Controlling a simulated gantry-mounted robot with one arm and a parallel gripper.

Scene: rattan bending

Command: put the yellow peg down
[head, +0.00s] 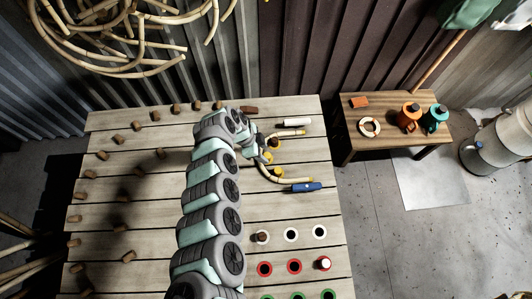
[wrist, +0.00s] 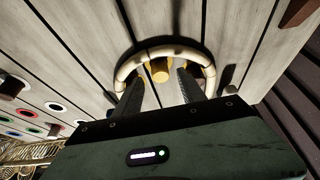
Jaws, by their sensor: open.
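The yellow peg (wrist: 160,72) shows in the wrist view between the two fingers of my gripper (wrist: 160,82), on the table inside the curve of a bent pale rattan rod (wrist: 165,48). The fingers stand apart with a gap on each side of the peg. In the head view my gripper (head: 262,155) is low over the table beside the U-shaped rattan rod (head: 265,170). Yellow spots show near the rod there, partly hidden by the gripper, and I cannot tell which is this peg.
Rows of ringed holes (head: 294,266) lie at the table's front right, some holding pegs. A blue tool (head: 306,187) and a white stick (head: 298,122) lie near the rod ends. Several brown pegs (head: 102,155) stand to the left.

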